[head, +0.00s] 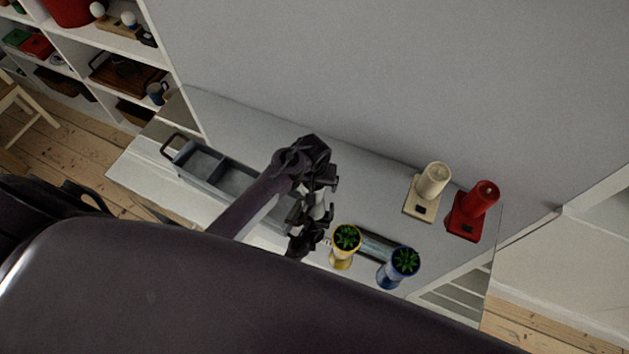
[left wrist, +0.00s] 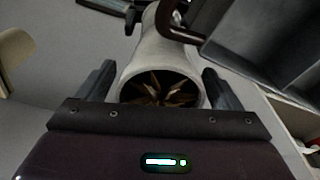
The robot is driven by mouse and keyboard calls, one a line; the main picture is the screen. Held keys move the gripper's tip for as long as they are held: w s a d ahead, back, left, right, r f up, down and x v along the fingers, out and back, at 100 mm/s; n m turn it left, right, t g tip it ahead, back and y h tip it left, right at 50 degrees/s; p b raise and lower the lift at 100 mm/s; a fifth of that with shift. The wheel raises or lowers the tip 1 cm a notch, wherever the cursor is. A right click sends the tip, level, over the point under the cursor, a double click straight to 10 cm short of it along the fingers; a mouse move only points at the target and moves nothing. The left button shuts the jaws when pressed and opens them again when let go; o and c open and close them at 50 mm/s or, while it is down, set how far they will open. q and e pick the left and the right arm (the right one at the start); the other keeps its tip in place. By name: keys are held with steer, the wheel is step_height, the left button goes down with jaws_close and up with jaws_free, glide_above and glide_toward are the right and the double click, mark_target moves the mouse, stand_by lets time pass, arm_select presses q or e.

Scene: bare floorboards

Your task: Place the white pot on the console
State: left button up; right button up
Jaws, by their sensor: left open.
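The white pot (left wrist: 160,55) shows in the left wrist view between the two fingers of my left gripper (left wrist: 160,85), with its open mouth and brownish pointed leaves facing the camera. In the head view a pale part of the pot (head: 319,212) shows among the dark fingers of my left gripper (head: 316,208). The gripper is open around the pot. I cannot tell whether the pot's base touches the surface under it. The console (head: 140,168) is a long pale piece of furniture against the grey wall. My right gripper is not in view.
A grey divided tray (head: 207,166) with a handle lies left of the gripper. A yellow pot (head: 344,261) and a blue pot (head: 389,276) with green plants stand close on its right. A cream device (head: 421,207) and a red device (head: 465,224) stand further right.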

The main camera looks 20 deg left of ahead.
arm_select(q)
steer(key=shift+r, duration=0.55)
steer(key=r, duration=0.3)
steer(key=s+r+b, duration=0.1)
steer(key=r, duration=0.3)
steer(key=r+b, duration=0.1)
steer(key=r, duration=0.2)
steer(key=shift+s+d+r, duration=0.15)
steer(key=shift+d, duration=0.05)
steer(key=shift+r, duration=0.4)
